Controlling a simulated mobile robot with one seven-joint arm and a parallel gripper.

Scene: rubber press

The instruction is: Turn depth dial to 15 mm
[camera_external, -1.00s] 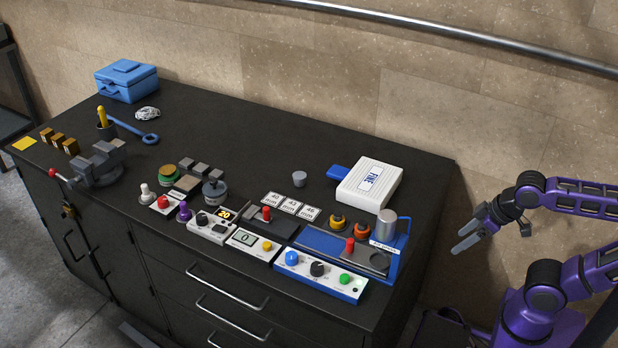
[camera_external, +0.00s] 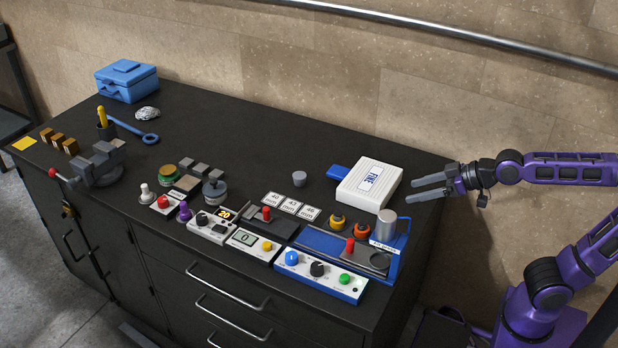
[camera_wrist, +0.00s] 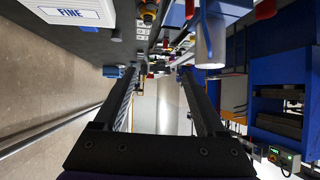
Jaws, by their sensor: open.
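A blue-and-white control panel (camera_external: 335,285) sits at the front right of the bench. It carries a blue knob (camera_external: 292,258), a black dial (camera_external: 317,269) and a green button (camera_external: 344,279). Its markings are too small to read, so I cannot tell which control is the depth dial or its setting. My gripper (camera_external: 410,190) is open and empty, off the right end of the bench, beside the white box and away from the panel. In the wrist view its two fingers (camera_wrist: 158,72) are spread with nothing between them. The dial is not distinguishable there.
A white box marked FINE (camera_external: 370,186) and a metal cylinder (camera_external: 386,223) on a blue press base (camera_external: 325,243) stand close to my gripper. A display reading 0 (camera_external: 246,238) and one reading 20 (camera_external: 224,214) are left of the panel.

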